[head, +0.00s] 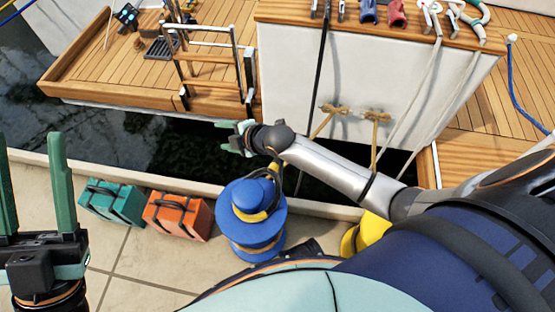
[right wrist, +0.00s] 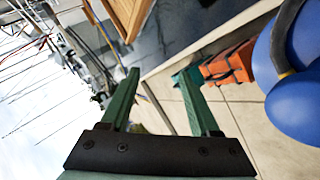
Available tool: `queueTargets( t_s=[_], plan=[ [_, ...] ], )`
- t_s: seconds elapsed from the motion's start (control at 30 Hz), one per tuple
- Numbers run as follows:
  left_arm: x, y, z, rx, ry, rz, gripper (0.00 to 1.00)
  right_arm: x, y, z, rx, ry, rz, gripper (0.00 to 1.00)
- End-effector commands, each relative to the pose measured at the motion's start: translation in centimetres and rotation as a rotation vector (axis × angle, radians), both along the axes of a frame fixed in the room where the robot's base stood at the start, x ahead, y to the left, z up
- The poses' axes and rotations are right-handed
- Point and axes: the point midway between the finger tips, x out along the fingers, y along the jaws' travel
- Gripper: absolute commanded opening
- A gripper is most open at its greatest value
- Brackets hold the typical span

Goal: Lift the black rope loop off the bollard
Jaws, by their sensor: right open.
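A blue bollard (head: 250,240) with a yellow band stands on the quay in the head view. In the right wrist view a dark band, which looks like the rope loop (right wrist: 284,38), lies around the blue bollard (right wrist: 300,95) at the right edge. My right gripper (head: 232,137) is open and empty, beyond the bollard and apart from it. Its two green fingers also show in the right wrist view (right wrist: 156,76). My left gripper (head: 30,145) is open and empty at the left edge.
A teal case (head: 112,204) and an orange case (head: 178,215) stand left of the bollard. A yellow object (head: 370,230) is partly hidden behind my right arm. Dark water (head: 130,135) lies between quay and boat. The boat's stern platform (head: 210,75) has rails.

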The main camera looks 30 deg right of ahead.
Motion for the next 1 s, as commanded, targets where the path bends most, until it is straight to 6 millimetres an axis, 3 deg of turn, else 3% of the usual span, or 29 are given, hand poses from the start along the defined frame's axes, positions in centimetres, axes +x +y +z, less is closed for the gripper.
queueTargets(
  t_s=[0.03, 0.1, 0.2, 0.4, 0.67, 1.0],
  plan=[
    [0.0, 0.0, 0.0, 0.000, 0.001, 0.000, 0.50, 0.8, -1.5, -2.5, -0.133, 0.083, 0.049, 0.62],
    [0.0, 0.0, 0.0, 0.000, 0.002, 0.000, 0.50, 0.8, -3.8, -5.4, -0.297, 0.209, 0.133, 0.62],
    [0.1, 0.0, 0.0, 0.000, 0.003, 0.000, 0.50, 0.3, -7.3, -7.9, -0.476, 0.378, 0.257, 0.62],
    [0.1, 0.0, -0.1, 0.000, 0.004, 0.001, 0.50, -1.4, -12.7, -8.6, -0.643, 0.621, 0.445, 0.62],
    [0.1, 0.0, -0.6, -0.003, 0.007, -0.003, 0.50, -2.2, -14.4, -8.9, -0.675, 0.701, 0.515, 0.62],
    [0.2, -0.3, -4.4, -0.017, 0.032, -0.029, 0.50, -2.2, -14.3, -12.6, -0.675, 0.697, 0.513, 0.62]
  ],
)
